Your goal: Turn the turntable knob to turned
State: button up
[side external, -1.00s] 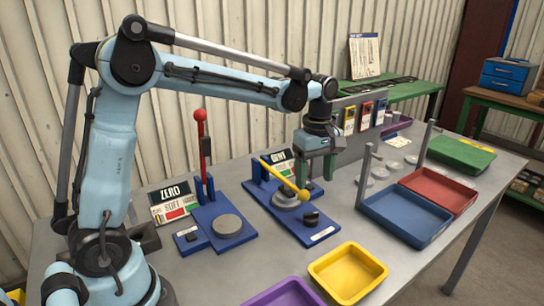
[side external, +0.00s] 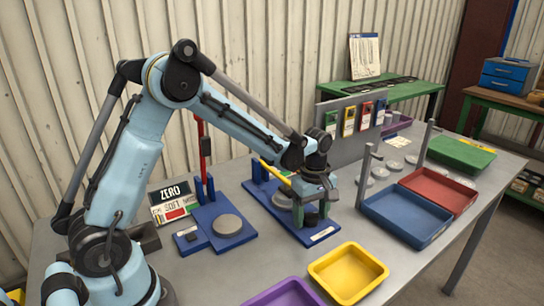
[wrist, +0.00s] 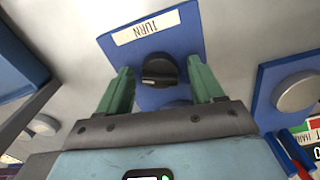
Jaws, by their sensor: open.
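The turntable knob (wrist: 160,70) is black and round with a pale mark on its face. My gripper (wrist: 160,66) is open, with green fingers on the left and right of the knob in the wrist view and a visible gap on each side. In the side view my gripper (side external: 314,207) is low over the front of the blue plate and partly hides the knob. I cannot tell how far down the fingers reach around it.
A yellow lever (side external: 275,173) rises behind my gripper on the same fixture. Another blue fixture with a grey disc (side external: 228,225) stands to the left. A yellow tray (side external: 348,273) is in front, and a blue tray (side external: 405,217) and red tray (side external: 438,191) are to the right.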

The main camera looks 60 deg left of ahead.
aim_at(311, 213)
jog(key=shift+c, duration=0.5)
jog(key=c, duration=1)
jog(key=shift+o, duration=0.2)
jog(key=shift+m, duration=0.8)
jog(key=o, duration=1.1)
jog(key=shift+c, duration=0.2)
jog(key=shift+r, duration=0.1)
notch_tip(311, 213, up, 12)
